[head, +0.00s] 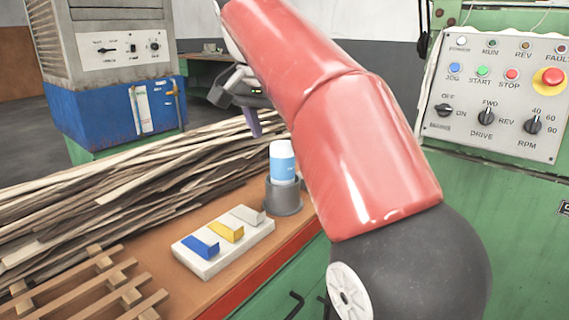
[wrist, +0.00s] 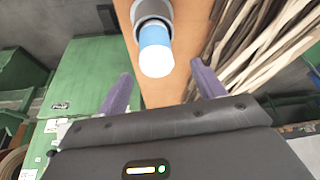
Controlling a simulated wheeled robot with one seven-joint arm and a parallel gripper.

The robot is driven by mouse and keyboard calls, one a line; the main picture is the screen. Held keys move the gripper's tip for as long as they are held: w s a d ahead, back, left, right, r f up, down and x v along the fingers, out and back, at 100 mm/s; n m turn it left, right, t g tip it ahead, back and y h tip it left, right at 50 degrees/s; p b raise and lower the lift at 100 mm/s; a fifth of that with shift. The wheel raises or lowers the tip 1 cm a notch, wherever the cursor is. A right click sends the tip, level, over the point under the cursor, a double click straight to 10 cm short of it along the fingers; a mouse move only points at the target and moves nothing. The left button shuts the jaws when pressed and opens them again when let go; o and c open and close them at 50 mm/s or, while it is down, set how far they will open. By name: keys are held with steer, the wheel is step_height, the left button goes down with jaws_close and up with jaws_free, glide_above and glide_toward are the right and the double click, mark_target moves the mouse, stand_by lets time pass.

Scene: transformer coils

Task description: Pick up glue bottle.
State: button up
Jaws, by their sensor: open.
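The glue bottle (head: 283,164) has a blue body and a white cap. It stands upright in a grey round holder (head: 284,199) on the brown bench top. It also shows in the wrist view (wrist: 155,50), at the top middle with its white end toward the camera. My gripper (head: 256,131) is above and behind the bottle in the head view. In the wrist view its two purple fingers (wrist: 160,86) are spread wide, with the bottle beyond and between them. They do not appear to touch it. My red arm hides part of the scene right of the bottle.
A white block (head: 222,242) with blue, yellow and grey pieces lies left of the holder. Long wooden strips (head: 110,190) are piled behind it. A wooden lattice (head: 90,285) lies at front left. A green machine with a control panel (head: 495,95) stands at right.

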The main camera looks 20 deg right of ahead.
mark_target(284, 158)
steer(key=x, duration=0.2)
steer(key=b+x, duration=0.1)
steer(key=x, duration=0.2)
steer(key=b+x, duration=0.1)
steer(key=x, duration=0.1)
steer(key=shift+s+f, duration=0.25)
steer(key=shift+s, duration=0.05)
steer(key=c, duration=1.1)
steer(key=shift+r+p, duration=2.05)
steer(key=shift+r, duration=3)
